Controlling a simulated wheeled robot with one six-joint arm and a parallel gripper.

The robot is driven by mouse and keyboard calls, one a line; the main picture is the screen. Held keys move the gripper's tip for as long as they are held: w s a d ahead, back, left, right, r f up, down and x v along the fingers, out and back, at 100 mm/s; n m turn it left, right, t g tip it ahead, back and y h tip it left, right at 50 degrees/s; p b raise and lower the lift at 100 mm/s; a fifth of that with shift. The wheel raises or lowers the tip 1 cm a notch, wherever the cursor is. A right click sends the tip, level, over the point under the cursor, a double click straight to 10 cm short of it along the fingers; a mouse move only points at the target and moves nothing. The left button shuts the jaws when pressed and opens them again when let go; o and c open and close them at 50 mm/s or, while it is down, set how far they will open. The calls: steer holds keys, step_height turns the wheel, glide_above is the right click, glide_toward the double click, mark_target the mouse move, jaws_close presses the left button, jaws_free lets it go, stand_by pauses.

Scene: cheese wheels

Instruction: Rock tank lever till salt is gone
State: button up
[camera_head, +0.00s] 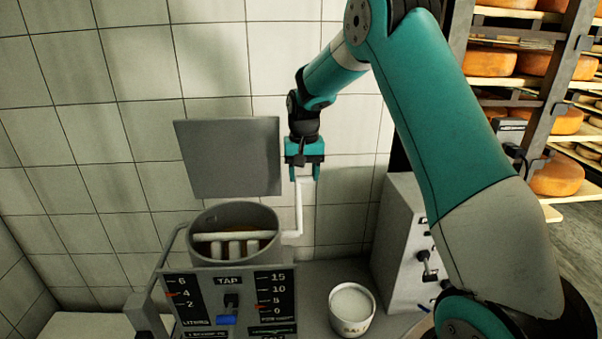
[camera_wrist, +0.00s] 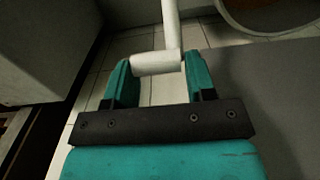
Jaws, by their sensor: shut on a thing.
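The tank (camera_head: 238,222) is a grey round vessel, open at the top, in the lower left of the head view. A white stirrer with several paddles (camera_head: 233,245) sits inside it over a brownish liquid. The white lever (camera_head: 298,205) rises from the tank's right side and stands about upright. My gripper (camera_head: 304,172) is shut on the lever's top end. In the wrist view the white lever handle (camera_wrist: 157,63) lies crosswise between my teal fingers. Whether salt is in the tank cannot be told. A white pot of salt (camera_head: 351,308) stands right of the tank.
A grey panel (camera_head: 230,157) stands upright behind the tank, left of my gripper. A front plate (camera_head: 229,300) carries litre and other scales and a tap. A grey cabinet (camera_head: 403,245) stands at right, before shelves of cheese wheels (camera_head: 556,176). A tiled wall is behind.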

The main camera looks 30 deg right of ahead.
steer(key=shift+w+d+f, duration=0.1)
steer(key=shift+d, duration=0.25)
steer(key=o, duration=1.2)
steer(key=shift+w+d+f, duration=0.15)
steer(key=shift+w+d, duration=0.05)
steer(key=shift+d, duration=0.05)
step_height(320, 180, up, 18)
steer(key=b, duration=0.3)
steer(key=shift+s+a+f+b, duration=0.2)
steer(key=shift+a+b, duration=0.1)
steer(key=shift+a, duration=0.1)
